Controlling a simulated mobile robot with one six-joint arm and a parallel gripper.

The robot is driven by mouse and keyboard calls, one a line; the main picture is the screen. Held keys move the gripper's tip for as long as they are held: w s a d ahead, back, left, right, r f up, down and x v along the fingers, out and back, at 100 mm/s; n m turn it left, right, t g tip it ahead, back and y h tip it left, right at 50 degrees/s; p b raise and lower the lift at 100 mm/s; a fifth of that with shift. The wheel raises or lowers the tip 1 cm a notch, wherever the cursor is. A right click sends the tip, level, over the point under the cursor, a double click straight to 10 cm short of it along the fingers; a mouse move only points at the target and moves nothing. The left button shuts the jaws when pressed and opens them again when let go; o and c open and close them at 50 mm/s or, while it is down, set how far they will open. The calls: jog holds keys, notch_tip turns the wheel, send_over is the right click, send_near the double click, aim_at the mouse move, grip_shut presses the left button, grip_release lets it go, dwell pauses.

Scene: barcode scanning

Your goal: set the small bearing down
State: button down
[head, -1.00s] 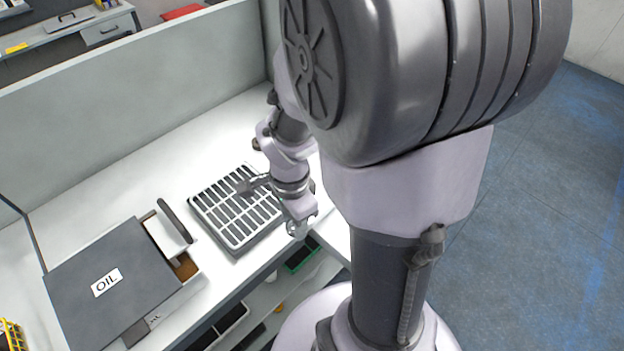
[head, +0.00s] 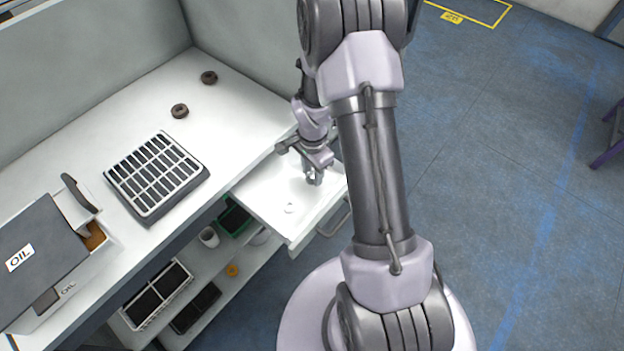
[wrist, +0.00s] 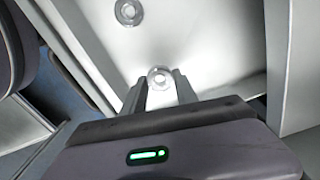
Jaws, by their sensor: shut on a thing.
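My gripper (head: 313,182) points down over the open white drawer (head: 262,212). In the wrist view its two fingers are shut on a small pale bearing (wrist: 160,76), held at the fingertips. Its gap to the drawer floor cannot be told. A second small bearing (wrist: 129,12) lies apart on the drawer floor, farther from the gripper; it also shows in the head view (head: 289,208). In the head view the held bearing cannot be made out clearly.
A slotted grey tray (head: 150,212) and the OIL box (head: 28,255) stand on the white bench. Two dark rings (head: 180,111) (head: 209,77) lie farther back. Shelves with bins (head: 158,293) are below. The drawer floor around the bearings looks clear.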

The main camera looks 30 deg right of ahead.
jog(key=shift+f+b, duration=0.4)
jog(key=shift+f, duration=1)
jog(key=c, duration=0.9)
grip_release()
jog(key=shift+c, duration=0.2)
